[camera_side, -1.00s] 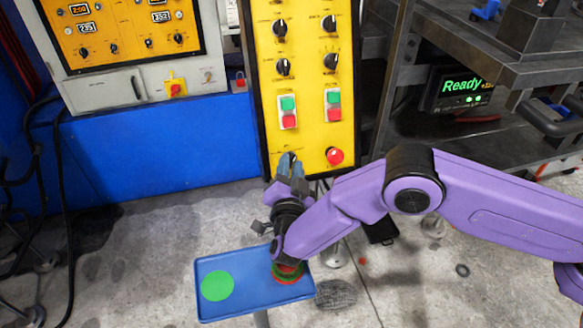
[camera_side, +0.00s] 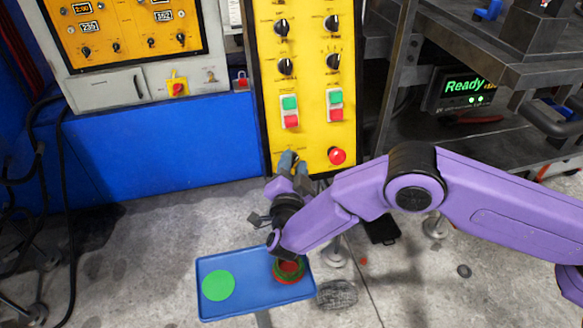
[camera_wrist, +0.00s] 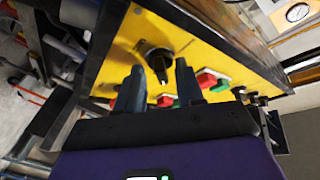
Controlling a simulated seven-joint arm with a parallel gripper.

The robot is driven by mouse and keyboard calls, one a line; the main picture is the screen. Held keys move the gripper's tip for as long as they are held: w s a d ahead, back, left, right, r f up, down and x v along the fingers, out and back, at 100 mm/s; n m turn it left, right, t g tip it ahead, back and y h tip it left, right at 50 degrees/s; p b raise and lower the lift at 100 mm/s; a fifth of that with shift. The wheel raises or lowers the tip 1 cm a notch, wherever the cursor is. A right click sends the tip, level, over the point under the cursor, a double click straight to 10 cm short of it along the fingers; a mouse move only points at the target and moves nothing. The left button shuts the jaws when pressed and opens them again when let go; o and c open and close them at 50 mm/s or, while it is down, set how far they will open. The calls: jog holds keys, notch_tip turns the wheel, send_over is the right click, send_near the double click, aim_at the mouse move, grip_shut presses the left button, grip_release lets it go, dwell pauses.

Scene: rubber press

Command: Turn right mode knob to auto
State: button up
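The yellow control panel (camera_side: 313,130) stands upright in the side view. A black knob (camera_wrist: 157,57) with a pale pointer line shows close up on the panel in the wrist view. In the side view my gripper hides the panel's lower left area, where this knob seems to be. My gripper (camera_side: 288,157) is at that corner. The knob's label is not legible.
Above are green and red buttons (camera_side: 290,111) and several black knobs (camera_side: 285,66). A red round button (camera_side: 337,156) is at the panel's lower right. A blue tray (camera_side: 243,305) with a green disc (camera_side: 218,286) and a red-green piece (camera_side: 289,268) stands below my arm.

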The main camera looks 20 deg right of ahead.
jog(key=shift+s+a, duration=0.15)
jog(key=v, duration=1.7)
jog(key=shift+s, duration=0.2)
jog(key=shift+r, duration=0.1)
